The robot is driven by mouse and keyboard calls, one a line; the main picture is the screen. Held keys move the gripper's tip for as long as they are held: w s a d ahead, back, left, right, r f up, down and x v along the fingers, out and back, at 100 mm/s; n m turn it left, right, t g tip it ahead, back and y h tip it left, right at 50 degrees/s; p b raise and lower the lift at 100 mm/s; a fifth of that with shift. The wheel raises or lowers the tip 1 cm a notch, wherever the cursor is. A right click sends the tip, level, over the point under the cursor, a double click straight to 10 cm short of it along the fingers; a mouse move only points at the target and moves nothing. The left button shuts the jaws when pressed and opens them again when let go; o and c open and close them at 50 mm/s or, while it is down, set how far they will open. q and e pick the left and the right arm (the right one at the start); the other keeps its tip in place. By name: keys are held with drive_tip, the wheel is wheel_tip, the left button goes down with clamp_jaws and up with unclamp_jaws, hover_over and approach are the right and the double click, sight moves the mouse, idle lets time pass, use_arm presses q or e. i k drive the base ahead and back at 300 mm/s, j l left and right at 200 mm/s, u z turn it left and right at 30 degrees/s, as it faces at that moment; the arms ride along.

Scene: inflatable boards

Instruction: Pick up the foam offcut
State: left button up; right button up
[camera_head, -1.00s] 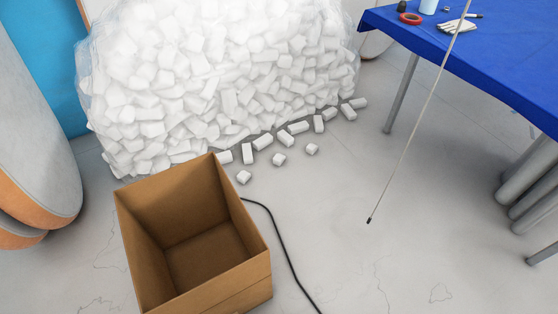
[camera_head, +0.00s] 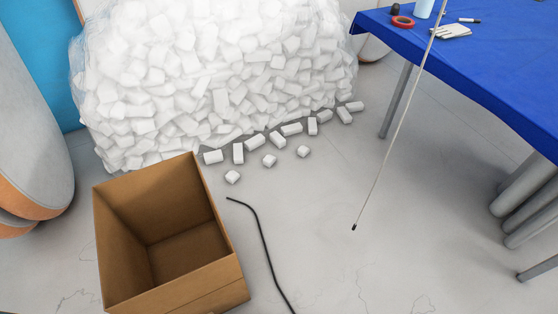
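Several white foam offcuts lie loose on the floor in front of a large clear bag (camera_head: 215,75) packed with similar white pieces. A small offcut (camera_head: 232,177) lies nearest to me, just right of the box's far corner. Other small ones lie a little farther back, one in the middle (camera_head: 269,160) and one to the right (camera_head: 303,151). Longer blocks, such as an upright-looking one (camera_head: 238,153), lie close to the bag. I cannot tell which single piece the task means. Neither of my grippers shows in the head view.
An open, empty-looking cardboard box (camera_head: 205,287) stands at the lower left. A black cable (camera_head: 264,240) lies right of it. A thin cord (camera_head: 385,150) hangs from above. A blue-covered table (camera_head: 480,70) holds red tape (camera_head: 402,22).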

sight(269, 159)
drive_tip(key=i+l+u, duration=0.1)
drive_tip(key=l, duration=0.3)
drive_tip(key=i+l+u, duration=0.1)
drive_tip(key=l, duration=0.35)
drive_tip(key=i+l, duration=0.25)
drive_tip(key=l, duration=0.2)
drive_tip(key=i+l+u, duration=0.15)
drive_tip(key=l, duration=0.25)
drive_tip(key=i+l+u, duration=0.2)
drive_tip(key=i, duration=0.25)
drive_tip(key=i+l+u, duration=0.15)
drive_tip(key=i+l, duration=0.15)
drive_tip(key=i, duration=0.15)
